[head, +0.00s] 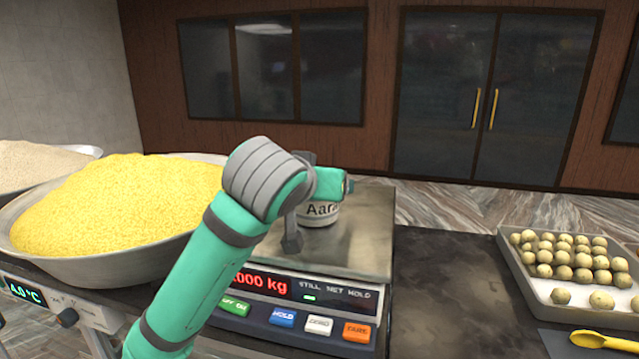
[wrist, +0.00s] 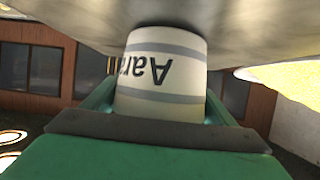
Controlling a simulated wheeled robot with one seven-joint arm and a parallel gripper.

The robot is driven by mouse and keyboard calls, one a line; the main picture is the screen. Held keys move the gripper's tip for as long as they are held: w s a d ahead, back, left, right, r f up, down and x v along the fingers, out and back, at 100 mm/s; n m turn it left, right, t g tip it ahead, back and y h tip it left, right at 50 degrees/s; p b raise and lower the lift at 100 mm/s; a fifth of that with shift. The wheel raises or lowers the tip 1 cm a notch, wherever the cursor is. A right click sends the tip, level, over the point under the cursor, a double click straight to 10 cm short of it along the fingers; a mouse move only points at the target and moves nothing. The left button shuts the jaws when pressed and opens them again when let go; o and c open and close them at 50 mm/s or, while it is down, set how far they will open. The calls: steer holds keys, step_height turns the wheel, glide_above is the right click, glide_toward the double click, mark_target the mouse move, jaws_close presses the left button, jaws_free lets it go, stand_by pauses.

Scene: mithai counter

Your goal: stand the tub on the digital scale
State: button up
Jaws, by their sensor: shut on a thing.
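The tub (head: 321,213) is pale with grey bands and the dark lettering "Aara" and is upright over the metal platform of the digital scale (head: 365,240). My gripper (head: 299,203) is shut on it and partly hides it in the head view. In the wrist view the picture is inverted: the tub (wrist: 160,75) sits between the fingers, its base close to the platform (wrist: 225,22). A dark shadow lies at the base; I cannot tell whether it touches. The scale's red display (head: 262,283) shows ".000 kg", its left end hidden by my arm.
A wide bowl of yellow grains (head: 100,262) stands left of the scale, with another bowl (head: 40,153) behind it. To the right, a tray of round sweets (head: 540,290) and a yellow spoon (head: 600,340) lie on the dark counter. The counter between scale and tray is clear.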

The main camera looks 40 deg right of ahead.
steer(key=o, duration=1)
steer(key=shift+s+a+r, duration=0.1)
steer(key=shift+a+r, duration=0.05)
steer(key=shift+a, duration=0.05)
steer(key=v, duration=1.1)
steer(key=shift+s+a+r, duration=0.1)
steer(key=shift+s+a, duration=0.1)
